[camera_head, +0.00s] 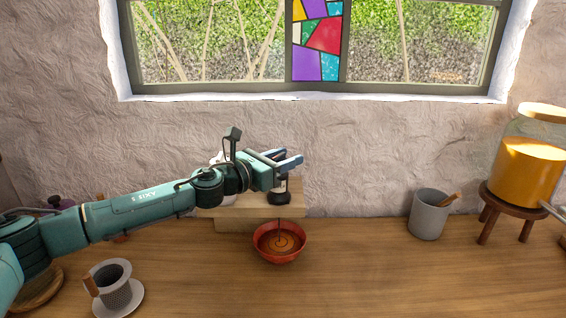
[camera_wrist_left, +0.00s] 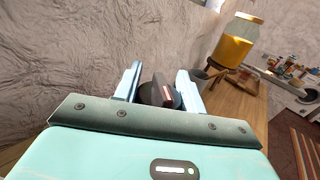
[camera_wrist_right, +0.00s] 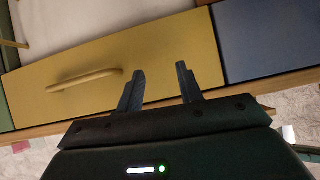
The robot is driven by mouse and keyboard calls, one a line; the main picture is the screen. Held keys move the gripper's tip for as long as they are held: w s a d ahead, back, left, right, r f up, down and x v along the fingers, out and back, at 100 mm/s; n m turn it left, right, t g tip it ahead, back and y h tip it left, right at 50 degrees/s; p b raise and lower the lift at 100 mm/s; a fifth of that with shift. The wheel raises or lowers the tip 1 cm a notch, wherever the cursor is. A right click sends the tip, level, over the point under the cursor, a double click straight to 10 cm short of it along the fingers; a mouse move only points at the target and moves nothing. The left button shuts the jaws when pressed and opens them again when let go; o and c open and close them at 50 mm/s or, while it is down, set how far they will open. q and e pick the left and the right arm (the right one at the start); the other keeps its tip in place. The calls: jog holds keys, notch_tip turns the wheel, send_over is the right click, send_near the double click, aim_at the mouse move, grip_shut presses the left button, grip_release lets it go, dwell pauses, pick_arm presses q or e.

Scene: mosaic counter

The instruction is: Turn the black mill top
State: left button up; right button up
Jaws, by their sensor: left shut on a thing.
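The mill (camera_head: 279,197) stands on the edge of a wooden riser; its dark lower part shows under my left gripper (camera_head: 288,161). In the left wrist view the dark round mill top (camera_wrist_left: 150,95) sits between the fingers of that gripper (camera_wrist_left: 159,82), with a brown and reddish piece across it. My left gripper is shut on the mill top; the fingers hide part of it in the head view. A thin brown stream runs from the mill into a red bowl (camera_head: 266,253) below. My right gripper (camera_wrist_right: 161,82) is open and empty, in front of a yellow drawer.
A wooden riser (camera_head: 235,224) stands against the wall. A strainer cup on a saucer (camera_head: 130,304) is at front left. A grey cup (camera_head: 420,214) and an orange jar (camera_head: 530,155) on a stool stand at right.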

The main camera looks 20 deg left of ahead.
aim_at(285, 158)
pick_arm(q)
jog(key=shift+d+f+m+g+h+b, duration=0.1)
jog(key=shift+m+g+h+b, duration=0.55)
jog(key=shift+h, duration=0.25)
jog(key=shift+s+d+m+g+h, duration=0.1)
jog(key=shift+m+g+h, duration=0.25)
jog(key=shift+h, duration=0.15)
dwell(2.0)
dwell(0.5)
jog(key=o, duration=1)
notch_tip(285, 158, up, 10)
jog(key=shift+r+p, duration=0.1)
jog(key=shift+p, duration=0.85)
